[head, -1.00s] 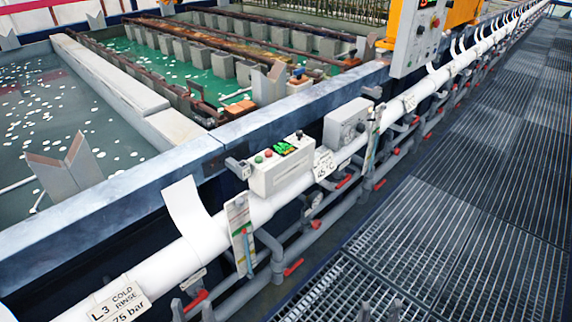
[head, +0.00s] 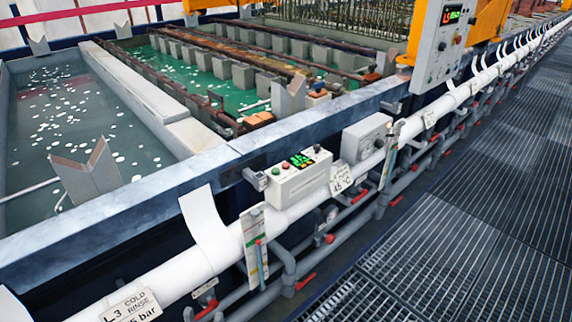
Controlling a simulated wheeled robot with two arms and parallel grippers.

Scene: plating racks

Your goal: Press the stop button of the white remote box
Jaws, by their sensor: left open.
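The white remote box (head: 300,184) sits above the white pipe at the tank wall, near the middle of the view. Its sloping top carries a green lit display (head: 301,160), a small red button (head: 285,166), a green one (head: 275,171) beside it, and a dark knob at the right end. My right gripper is not in view.
The white pipe (head: 300,208) runs diagonally, with grey piping and red valve handles below it. A grey box (head: 367,137) stands right of the remote box. A larger control panel (head: 440,50) stands farther back. The grating walkway (head: 440,250) is clear at right.

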